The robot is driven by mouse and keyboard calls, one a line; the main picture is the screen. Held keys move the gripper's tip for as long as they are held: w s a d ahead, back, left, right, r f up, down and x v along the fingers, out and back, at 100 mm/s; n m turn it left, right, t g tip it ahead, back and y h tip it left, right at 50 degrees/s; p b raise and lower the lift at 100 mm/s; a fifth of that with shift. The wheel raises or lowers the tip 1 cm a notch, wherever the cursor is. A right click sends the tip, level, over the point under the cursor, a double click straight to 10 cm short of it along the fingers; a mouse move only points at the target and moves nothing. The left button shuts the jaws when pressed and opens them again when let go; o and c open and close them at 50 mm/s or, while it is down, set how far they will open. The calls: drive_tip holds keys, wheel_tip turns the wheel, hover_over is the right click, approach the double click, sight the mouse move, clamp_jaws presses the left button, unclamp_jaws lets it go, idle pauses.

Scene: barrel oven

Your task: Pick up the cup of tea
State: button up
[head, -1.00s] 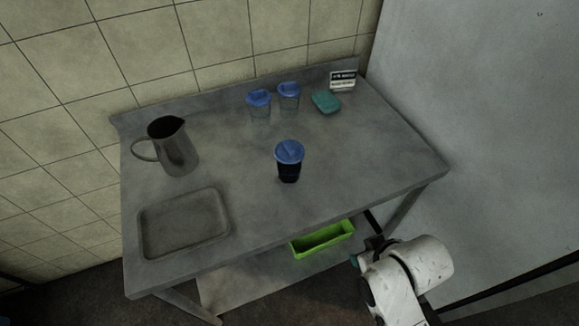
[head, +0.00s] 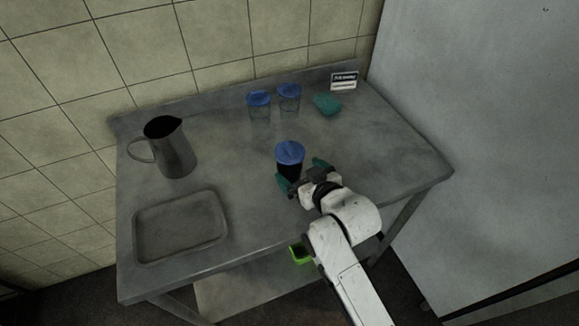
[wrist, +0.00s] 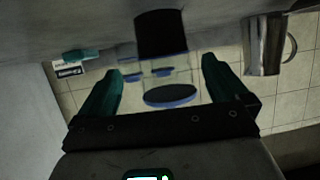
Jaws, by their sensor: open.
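The cup of tea (head: 290,153) stands upright on the steel table, with a blue lid and dark contents. My gripper (head: 301,172) is open at the cup's near right side, teal fingers spread. In the wrist view my gripper (wrist: 160,72) has one finger on each side of the cup, with gaps showing. The cup's lower part is partly hidden by my gripper in the head view.
Two clear cups with blue lids (head: 259,100) (head: 289,92), a teal item (head: 327,104) and a small sign (head: 344,80) stand at the back. A metal jug (head: 172,150) and a tray (head: 138,235) are at left. A green bin (head: 300,255) sits below.

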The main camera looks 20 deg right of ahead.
drive_tip(key=shift+a+p+x, duration=0.1)
drive_tip(key=shift+p+x, duration=0.15)
drive_tip(key=shift+x, duration=1.1)
drive_tip(key=shift+a+p+x, duration=0.15)
drive_tip(key=shift+p+x, duration=0.1)
drive_tip(key=shift+x, duration=1.1)
drive_tip(key=shift+c, duration=0.2)
drive_tip(key=c, duration=1)
drive_tip(key=shift+c, duration=0.5)
drive_tip(key=shift+r, duration=0.15)
